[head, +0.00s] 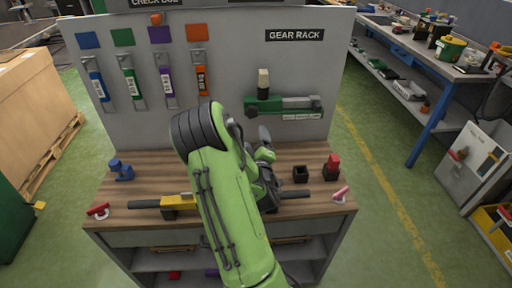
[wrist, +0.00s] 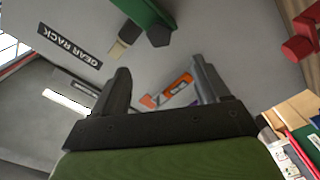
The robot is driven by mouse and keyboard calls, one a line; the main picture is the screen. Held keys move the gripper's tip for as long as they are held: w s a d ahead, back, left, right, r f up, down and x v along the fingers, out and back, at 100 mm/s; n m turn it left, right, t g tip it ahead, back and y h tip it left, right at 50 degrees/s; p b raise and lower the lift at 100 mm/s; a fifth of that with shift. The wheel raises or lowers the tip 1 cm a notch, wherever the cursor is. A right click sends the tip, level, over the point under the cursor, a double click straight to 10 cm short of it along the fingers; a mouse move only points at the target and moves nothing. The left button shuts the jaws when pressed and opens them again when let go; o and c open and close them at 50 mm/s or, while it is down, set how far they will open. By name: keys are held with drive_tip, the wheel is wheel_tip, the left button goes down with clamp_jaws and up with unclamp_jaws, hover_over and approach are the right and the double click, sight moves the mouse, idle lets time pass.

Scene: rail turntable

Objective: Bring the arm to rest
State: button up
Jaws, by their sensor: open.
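My green arm reaches up over the wooden workbench (head: 150,188) in the head view. My gripper is mostly hidden behind the arm there, low over the right half of the bench. In the wrist view my gripper (wrist: 162,90) has its two dark fingers spread wide with nothing between them. The grey back panel (wrist: 190,65) fills the view beyond the fingers, with an orange tag seen between them.
A dark bar with a yellow part (head: 178,203) lies across the bench. A blue piece (head: 121,170), a black open block (head: 300,174) and a red-topped block (head: 332,168) stand around it. A green gear rack holder (head: 285,107) is on the panel, tags hang left.

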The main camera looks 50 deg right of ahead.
drive_tip(key=shift+v, duration=0.85)
drive_tip(key=w+a+r+m+g+y+p, duration=0.1)
drive_tip(key=w+a+r+m+y, duration=0.2)
drive_tip(key=a, duration=0.6)
drive_tip(key=w+a+r+m+g+y, duration=0.1)
drive_tip(key=a+r+y, duration=0.4)
drive_tip(key=a, duration=0.5)
drive_tip(key=s+a+r+n+g+y+p, duration=0.1)
drive_tip(key=s+a+r+n+g+y, duration=0.1)
drive_tip(key=s+a, duration=1.4)
drive_tip(key=n+g+y, duration=0.1)
drive_tip(key=g+y, duration=0.1)
drive_tip(key=y, duration=0.1)
drive_tip(key=shift+s+r+y, duration=0.15)
drive_tip(key=shift+s+y, duration=0.1)
drive_tip(key=shift+y, duration=0.05)
